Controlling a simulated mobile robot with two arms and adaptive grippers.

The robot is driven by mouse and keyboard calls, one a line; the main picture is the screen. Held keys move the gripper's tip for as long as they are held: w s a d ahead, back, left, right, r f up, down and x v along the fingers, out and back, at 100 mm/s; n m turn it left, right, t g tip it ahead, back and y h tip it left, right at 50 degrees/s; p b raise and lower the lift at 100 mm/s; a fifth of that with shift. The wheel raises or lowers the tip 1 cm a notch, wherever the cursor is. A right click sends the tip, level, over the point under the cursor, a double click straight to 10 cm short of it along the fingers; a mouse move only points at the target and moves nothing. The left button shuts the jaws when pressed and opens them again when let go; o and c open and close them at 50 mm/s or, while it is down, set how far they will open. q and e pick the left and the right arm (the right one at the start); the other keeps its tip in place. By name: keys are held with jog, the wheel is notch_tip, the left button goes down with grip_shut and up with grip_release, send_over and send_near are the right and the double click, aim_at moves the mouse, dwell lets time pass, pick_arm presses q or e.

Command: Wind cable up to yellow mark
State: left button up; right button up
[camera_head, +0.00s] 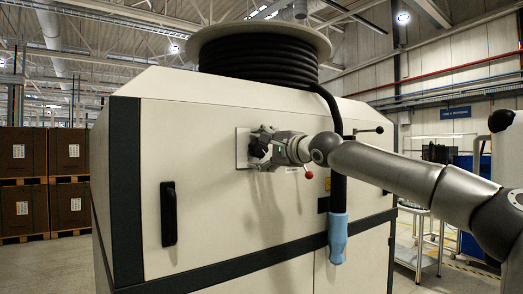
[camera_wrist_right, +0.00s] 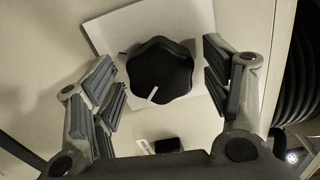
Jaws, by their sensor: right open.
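A black cable is coiled on a pale reel (camera_head: 318,38) on top of the cream cabinet (camera_head: 215,215). Its free length (camera_head: 335,115) hangs down the front and ends in a blue connector (camera_head: 337,238). I cannot make out a yellow mark on the cable. A black lobed knob (camera_wrist_right: 160,68) with a white pointer line sits on a square white plate (camera_wrist_right: 105,30). My right gripper (camera_head: 262,146) is at this knob. In the right wrist view its fingers (camera_wrist_right: 162,75) are open on either side of the knob, with gaps visible. My left gripper is not in view.
A lever handle (camera_head: 369,130) and a red ball (camera_head: 309,175) stick out from the cabinet front near my right arm. A black door handle (camera_head: 168,213) is at left. Brown boxes (camera_head: 22,155) stand on the far left. A cart (camera_head: 418,240) stands at right.

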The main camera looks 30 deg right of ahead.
jog(key=shift+s, duration=0.15)
jog(key=s, duration=1.1)
jog(key=shift+s+d, duration=0.3)
jog(key=shift+s, duration=0.05)
jog(key=shift+d, duration=0.1)
